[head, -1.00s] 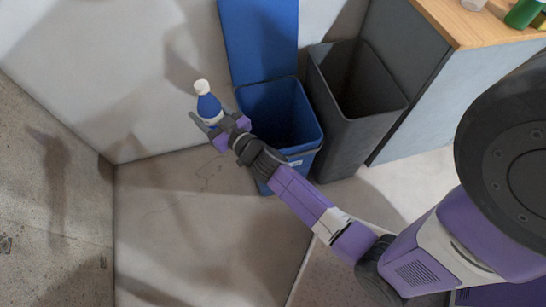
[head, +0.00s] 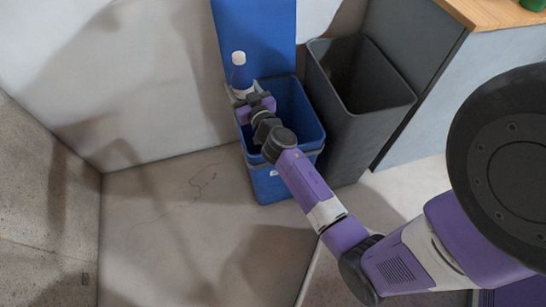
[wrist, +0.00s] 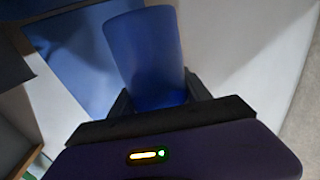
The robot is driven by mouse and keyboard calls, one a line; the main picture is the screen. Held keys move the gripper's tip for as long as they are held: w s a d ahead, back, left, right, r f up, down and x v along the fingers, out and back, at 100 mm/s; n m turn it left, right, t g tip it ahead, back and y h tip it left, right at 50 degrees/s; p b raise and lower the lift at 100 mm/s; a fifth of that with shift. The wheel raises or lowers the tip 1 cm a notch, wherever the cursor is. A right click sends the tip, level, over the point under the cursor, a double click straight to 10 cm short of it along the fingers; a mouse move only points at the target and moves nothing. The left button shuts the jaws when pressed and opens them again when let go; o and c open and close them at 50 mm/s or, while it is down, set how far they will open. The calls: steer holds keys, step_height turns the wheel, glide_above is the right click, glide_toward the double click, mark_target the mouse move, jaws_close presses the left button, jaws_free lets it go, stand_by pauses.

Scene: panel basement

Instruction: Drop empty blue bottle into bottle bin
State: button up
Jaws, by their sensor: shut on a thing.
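The blue bottle (head: 241,76) with a white cap is upright in my gripper (head: 245,94). In the wrist view the bottle (wrist: 146,55) fills the space between the two dark fingers of my gripper (wrist: 160,100), which is shut on it. The blue bin (head: 301,117) has its blue lid (head: 255,35) raised against the wall behind it. In the head view the bottle and gripper overlap the bin's back left rim. I cannot tell how high the bottle is above the rim. Part of the bin's opening is hidden by my arm.
A dark grey open bin (head: 384,125) stands right beside the blue bin. A grey cabinet with a wooden top (head: 496,14) is farther right, with a green object (head: 533,4) on it. The floor (head: 180,225) left of the blue bin is clear.

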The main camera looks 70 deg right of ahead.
steer(key=s+d+f+m+g+h+b, duration=0.35)
steer(key=s+d+b, duration=0.35)
steer(key=d, duration=0.5)
step_height(320, 180, down, 7)
steer(key=b, duration=0.5)
steer(key=shift+w+a+r, duration=0.15)
steer(key=shift+w+r, duration=0.05)
steer(key=shift+w, duration=0.2)
steer(key=o, duration=1.4)
step_height(320, 180, up, 20)
steer(key=p, duration=1.2)
